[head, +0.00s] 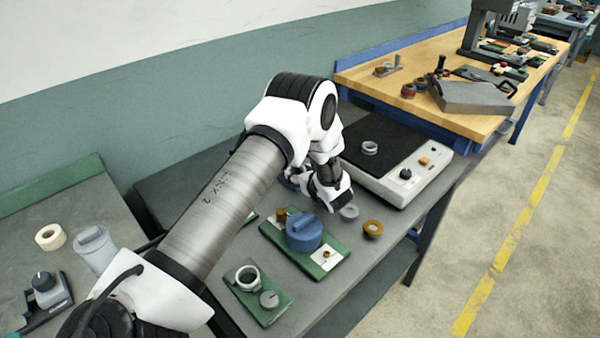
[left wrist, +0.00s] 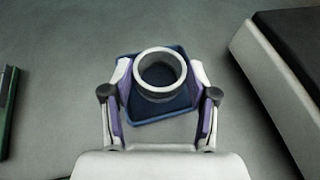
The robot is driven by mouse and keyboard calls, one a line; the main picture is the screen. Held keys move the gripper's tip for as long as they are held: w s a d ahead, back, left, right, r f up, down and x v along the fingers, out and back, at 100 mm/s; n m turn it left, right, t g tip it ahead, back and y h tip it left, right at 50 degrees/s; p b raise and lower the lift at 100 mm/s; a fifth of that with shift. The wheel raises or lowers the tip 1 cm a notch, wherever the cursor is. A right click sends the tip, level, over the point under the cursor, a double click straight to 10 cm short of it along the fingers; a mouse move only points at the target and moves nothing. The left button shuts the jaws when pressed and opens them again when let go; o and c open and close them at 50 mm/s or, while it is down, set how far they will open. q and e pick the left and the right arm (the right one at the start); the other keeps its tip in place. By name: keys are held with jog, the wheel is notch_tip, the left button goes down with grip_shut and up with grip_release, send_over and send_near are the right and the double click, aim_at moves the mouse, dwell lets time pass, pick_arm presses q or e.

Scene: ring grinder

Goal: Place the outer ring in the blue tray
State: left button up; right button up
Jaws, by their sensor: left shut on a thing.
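The outer ring (left wrist: 160,97), a grey metal ring, sits between the fingers of my left gripper (left wrist: 161,70) in the left wrist view. The fingers are shut on its two sides. The blue tray (left wrist: 152,117) lies directly below the ring on the grey table, and its floor shows through the ring's hole. I cannot tell whether the ring touches the tray. In the head view my left gripper (head: 335,197) is low over the table, and the ring is hidden behind it. My right gripper is not in view.
A white machine with a dark top (head: 385,155) stands right of the gripper. A grey ring (head: 349,212) and a brown ring (head: 373,229) lie in front. A green board with a blue part (head: 303,231) and another green board (head: 268,315) are nearer.

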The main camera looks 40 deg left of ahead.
pick_arm(q)
jog(key=o, duration=1.3)
jog(key=shift+f, duration=0.1)
jog(key=shift+r+p, duration=0.3)
jog(key=b+v, duration=0.1)
jog(key=v, duration=1)
jog(key=shift+d+r+b, duration=0.1)
jog(key=shift+d+b, duration=0.25)
jog(key=shift+b, duration=0.05)
jog(key=shift+s+d, duration=0.1)
jog(key=shift+s, duration=0.05)
jog(key=shift+r, duration=0.1)
